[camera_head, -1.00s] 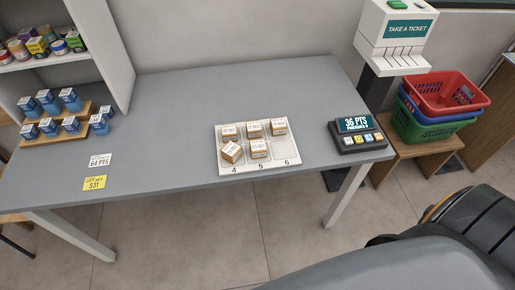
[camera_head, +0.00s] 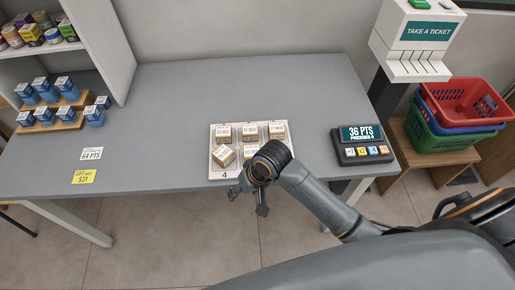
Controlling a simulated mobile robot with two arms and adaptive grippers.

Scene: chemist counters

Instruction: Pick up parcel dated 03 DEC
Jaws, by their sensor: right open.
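Several small brown parcels with white labels sit in a white tray (camera_head: 217,174) with numbered compartments on the grey table. The back row holds parcels at left (camera_head: 223,134), middle (camera_head: 250,134) and right (camera_head: 277,131). In the front row, a tilted parcel (camera_head: 223,156) lies at left and another parcel (camera_head: 250,152) is in the middle, partly covered by my arm. The labels are too small to read their dates surely. My right gripper (camera_head: 249,200) is open and empty at the tray's front edge, apart from the parcels. The front right compartment is hidden by my arm.
A points display with coloured buttons (camera_head: 361,145) stands right of the tray. A ticket machine (camera_head: 424,45) and stacked baskets (camera_head: 462,103) stand beyond the right end. The table's middle is clear.

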